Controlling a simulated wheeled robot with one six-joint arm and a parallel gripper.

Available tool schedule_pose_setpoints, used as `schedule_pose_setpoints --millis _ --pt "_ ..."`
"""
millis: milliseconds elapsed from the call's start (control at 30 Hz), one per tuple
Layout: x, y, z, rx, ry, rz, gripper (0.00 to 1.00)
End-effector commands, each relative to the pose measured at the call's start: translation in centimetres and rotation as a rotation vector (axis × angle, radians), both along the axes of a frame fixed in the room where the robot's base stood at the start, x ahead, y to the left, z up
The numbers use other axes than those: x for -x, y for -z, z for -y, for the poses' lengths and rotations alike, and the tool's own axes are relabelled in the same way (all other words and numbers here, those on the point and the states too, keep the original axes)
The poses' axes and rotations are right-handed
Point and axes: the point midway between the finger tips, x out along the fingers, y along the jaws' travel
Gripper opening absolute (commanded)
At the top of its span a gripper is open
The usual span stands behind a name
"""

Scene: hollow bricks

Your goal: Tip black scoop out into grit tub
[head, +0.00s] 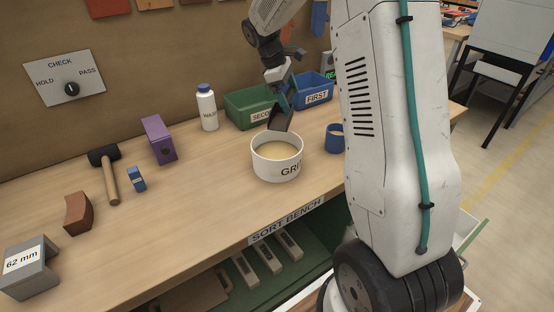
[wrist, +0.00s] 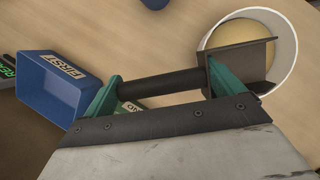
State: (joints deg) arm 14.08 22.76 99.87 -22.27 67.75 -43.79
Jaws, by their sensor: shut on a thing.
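The grit tub (head: 264,171) is a round white tub on the bench with pale, sandy grit inside; its rim also shows at the upper right of the wrist view (wrist: 290,62). My gripper (head: 284,97) is shut on the handle of the black scoop (head: 281,119). In the wrist view the dark handle (wrist: 160,87) runs between the green fingers. The scoop's pan (wrist: 241,62) is above the tub, over its back rim in the head view, and looks steeply tilted. I cannot tell whether anything remains in the pan. No falling grit shows.
A green bin (head: 246,109) and a blue bin (head: 314,93) stand behind the tub. A small blue cup (head: 334,139) is close to its right. A white bottle (head: 207,109) stands at the back left.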

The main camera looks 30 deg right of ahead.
Motion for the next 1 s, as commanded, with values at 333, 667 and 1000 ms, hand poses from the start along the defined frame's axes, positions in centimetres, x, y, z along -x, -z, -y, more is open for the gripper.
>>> schedule_pose_setpoints --millis 333,667,1000 --pt "0.0 -0.3 0.0 0.002 0.000 0.001 0.60" --pt "0.0 -3.3 0.0 0.003 0.001 0.002 0.60" --pt "0.0 -5.0 0.0 0.002 0.001 0.000 0.60"
